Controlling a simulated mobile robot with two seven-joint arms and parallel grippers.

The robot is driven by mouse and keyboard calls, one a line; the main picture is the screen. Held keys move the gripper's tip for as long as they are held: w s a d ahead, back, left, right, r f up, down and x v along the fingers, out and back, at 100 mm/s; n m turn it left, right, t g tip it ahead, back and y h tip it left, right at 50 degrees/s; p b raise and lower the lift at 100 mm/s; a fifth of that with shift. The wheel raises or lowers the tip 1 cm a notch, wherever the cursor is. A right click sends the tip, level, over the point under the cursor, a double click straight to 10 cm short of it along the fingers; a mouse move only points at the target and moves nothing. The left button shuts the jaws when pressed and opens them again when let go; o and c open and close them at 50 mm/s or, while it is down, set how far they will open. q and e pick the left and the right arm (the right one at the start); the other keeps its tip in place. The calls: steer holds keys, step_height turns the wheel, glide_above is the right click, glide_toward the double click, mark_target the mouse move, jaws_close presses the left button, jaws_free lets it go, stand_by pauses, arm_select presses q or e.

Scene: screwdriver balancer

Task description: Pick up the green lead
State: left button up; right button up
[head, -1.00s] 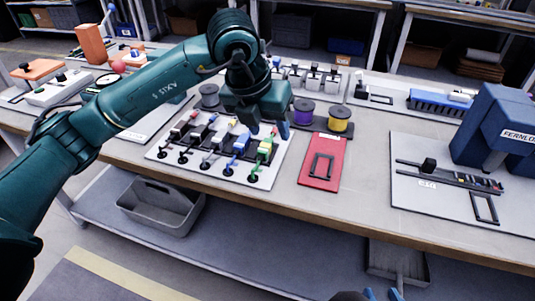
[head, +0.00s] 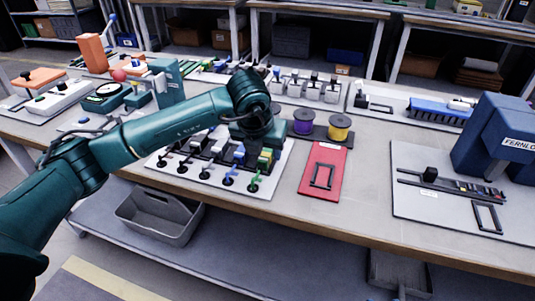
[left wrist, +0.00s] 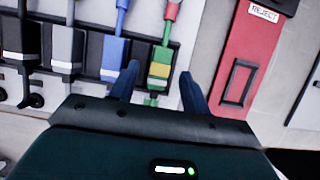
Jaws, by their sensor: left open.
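The green lead (left wrist: 158,82) is the rightmost of a row of coloured leads in a black rack. In the left wrist view its block has yellow and pale bands, with green below and a red part above. In the head view its green lower end (head: 253,187) shows at the rack's front right. My left gripper (left wrist: 158,86) is open, with one dark blue finger on each side of the lead. I cannot tell if the fingers touch it. In the head view my gripper (head: 264,150) hides the lead's upper part.
The blue lead (left wrist: 114,50) stands just left of my left finger, with grey (left wrist: 66,45) and black leads beyond. A red reject plate (head: 322,172) lies right of the rack. Purple (head: 303,121) and yellow (head: 339,126) spools stand behind it. A grey bin (head: 160,213) is below.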

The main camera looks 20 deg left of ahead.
arm_select(q)
steer(key=shift+x, duration=0.75)
steer(key=shift+c, duration=0.5)
steer(key=c, duration=0.9)
